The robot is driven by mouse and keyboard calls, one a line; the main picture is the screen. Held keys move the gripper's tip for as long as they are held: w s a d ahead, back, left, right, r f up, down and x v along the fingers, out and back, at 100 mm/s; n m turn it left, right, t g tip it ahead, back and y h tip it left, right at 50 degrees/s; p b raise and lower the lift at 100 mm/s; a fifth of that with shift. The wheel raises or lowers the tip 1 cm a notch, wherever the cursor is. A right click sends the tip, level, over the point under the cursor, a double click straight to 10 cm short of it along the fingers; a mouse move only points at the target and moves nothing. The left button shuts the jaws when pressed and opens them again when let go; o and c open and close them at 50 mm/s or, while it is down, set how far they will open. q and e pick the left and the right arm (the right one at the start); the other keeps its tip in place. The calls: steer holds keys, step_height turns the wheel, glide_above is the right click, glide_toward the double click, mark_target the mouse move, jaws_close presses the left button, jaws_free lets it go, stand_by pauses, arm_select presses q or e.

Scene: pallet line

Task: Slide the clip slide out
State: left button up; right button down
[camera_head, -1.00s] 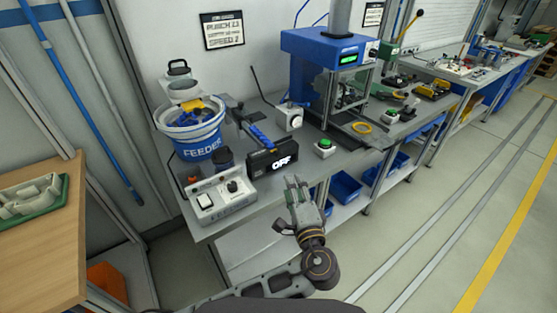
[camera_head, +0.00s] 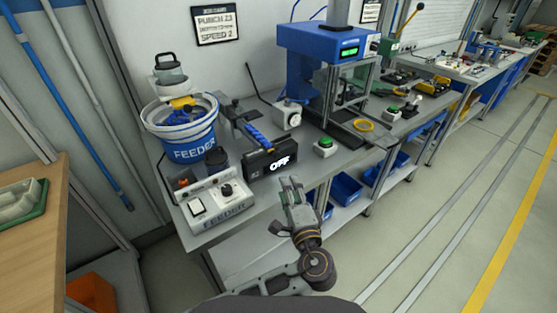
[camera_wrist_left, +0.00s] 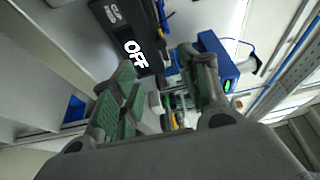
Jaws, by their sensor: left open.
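I cannot tell for sure which part is the clip slide. A blue press (camera_head: 300,42) stands on the bench, with a small fixture (camera_head: 348,95) between its posts above a dark base plate (camera_head: 345,133). My left gripper (camera_head: 291,188) is open and empty in front of the bench, apart from the press and the track. In the left wrist view, its spread fingers (camera_wrist_left: 162,78) frame the bench items, with the OFF box (camera_wrist_left: 130,40) at upper left. My right gripper is not in view.
Blue bins (camera_head: 346,188) sit on the lower shelf. The floor at right is clear.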

mark_target(278, 157)
arm_select(q)
steer(key=shift+x, duration=6.9)
steer(key=shift+f, duration=0.1)
steer(key=shift+s, duration=0.1)
jaws_close()
